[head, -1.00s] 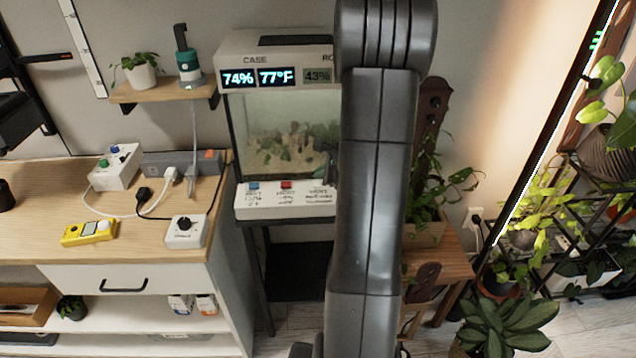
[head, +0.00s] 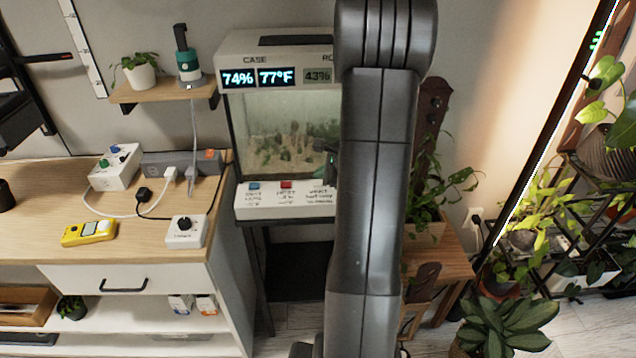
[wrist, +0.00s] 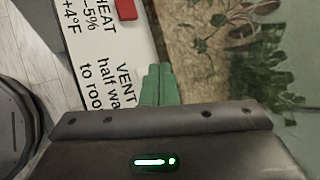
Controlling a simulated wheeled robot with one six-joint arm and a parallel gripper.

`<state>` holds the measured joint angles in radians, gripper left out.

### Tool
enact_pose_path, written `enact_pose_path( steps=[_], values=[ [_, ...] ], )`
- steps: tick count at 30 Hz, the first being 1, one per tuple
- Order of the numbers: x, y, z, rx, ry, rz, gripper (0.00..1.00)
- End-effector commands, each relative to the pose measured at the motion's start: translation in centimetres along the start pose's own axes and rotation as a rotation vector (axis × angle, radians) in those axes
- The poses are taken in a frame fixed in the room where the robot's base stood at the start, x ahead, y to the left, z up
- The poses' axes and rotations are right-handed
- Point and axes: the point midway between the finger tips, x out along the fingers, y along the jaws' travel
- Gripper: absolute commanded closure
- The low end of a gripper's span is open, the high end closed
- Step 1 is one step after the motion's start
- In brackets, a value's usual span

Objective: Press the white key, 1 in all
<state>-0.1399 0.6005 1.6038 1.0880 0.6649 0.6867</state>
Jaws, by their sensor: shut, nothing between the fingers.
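The case (head: 275,45) has a white front ledge (head: 285,208) bearing a blue key (head: 254,185) and a red key (head: 286,184), with printed labels below them. The red key (wrist: 126,10) also shows at the top of the wrist view. In the head view my gripper (head: 328,162) shows partly beside my arm. I cannot tell whether the fingertips touch anything.
The case displays (head: 257,77) read 74%, 77°F and 43%. A wooden cabinet (head: 130,235) stands to the left with a yellow meter (head: 89,233), a white dial box (head: 187,231) and cables. A plant box (head: 425,235) stands to the right on a wooden stand.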

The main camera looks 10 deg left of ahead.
Motion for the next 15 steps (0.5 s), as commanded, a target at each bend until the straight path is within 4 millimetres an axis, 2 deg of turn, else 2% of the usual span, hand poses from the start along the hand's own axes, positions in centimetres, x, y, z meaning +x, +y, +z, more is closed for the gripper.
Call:
enact_pose_path(
  steps=[15],
  values=[
    [0.58,0.43,-0.42,0.000,0.000,0.000,1.00]
  ],
)
